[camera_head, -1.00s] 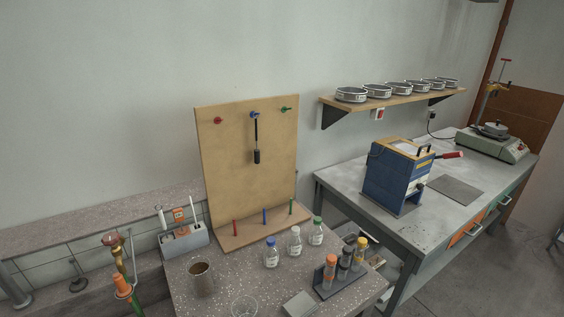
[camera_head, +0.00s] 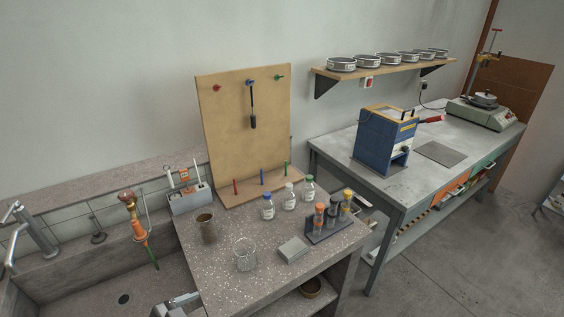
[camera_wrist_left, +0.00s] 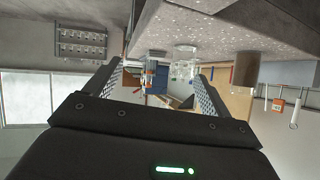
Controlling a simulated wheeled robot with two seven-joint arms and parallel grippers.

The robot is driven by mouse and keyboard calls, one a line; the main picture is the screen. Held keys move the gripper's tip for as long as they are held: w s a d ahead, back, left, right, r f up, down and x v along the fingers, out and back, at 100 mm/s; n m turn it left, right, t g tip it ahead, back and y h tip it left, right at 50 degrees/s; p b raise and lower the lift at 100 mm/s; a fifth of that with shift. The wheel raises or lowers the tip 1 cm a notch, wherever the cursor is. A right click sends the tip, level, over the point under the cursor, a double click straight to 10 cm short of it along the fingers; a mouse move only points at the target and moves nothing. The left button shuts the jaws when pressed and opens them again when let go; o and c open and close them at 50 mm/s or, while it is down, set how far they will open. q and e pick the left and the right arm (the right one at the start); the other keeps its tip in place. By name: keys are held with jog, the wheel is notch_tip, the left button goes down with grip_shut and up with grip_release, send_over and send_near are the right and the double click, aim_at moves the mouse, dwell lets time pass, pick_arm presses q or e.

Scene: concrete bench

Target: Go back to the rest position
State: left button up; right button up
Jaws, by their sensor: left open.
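My left gripper (camera_wrist_left: 156,84) shows in the left wrist view. Its two dark, ribbed fingers stand wide apart with nothing held between them. The view is upside down, with the speckled bench top (camera_wrist_left: 225,22) along the upper edge. A clear glass beaker (camera_wrist_left: 186,62) and a brown cup (camera_wrist_left: 246,68) appear beyond the fingers, apart from them. My right gripper is in neither view.
The speckled bench (camera_head: 222,277) holds the brown cup (camera_head: 206,228), beaker (camera_head: 245,254), grey block (camera_head: 293,249), several bottles and a tube rack (camera_head: 328,232). A pegboard (camera_head: 246,135) stands behind. A sink (camera_head: 90,285) with taps lies left; open floor (camera_head: 455,262) lies right.

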pick_arm(q)
jog(key=s+a+f+n+g+y, duration=0.2)
jog(key=s+n+g+y, duration=0.15)
jog(key=s, duration=0.55)
jog(key=s+a+f+n+g+y, duration=0.2)
jog(key=s+n+y, duration=0.2)
jog(key=s, duration=0.5)
notch_tip(320, 180, down, 27)
jog(key=s+g, duration=0.1)
jog(key=s, duration=0.1)
jog(key=s+a+f+g+b, duration=0.1)
jog(key=s+a+f, duration=0.2)
jog(key=s+f, duration=1.3)
jog(key=shift+s, duration=0.2)
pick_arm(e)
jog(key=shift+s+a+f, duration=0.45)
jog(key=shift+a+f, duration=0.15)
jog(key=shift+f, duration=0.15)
pick_arm(q)
jog(key=shift+g, duration=0.25)
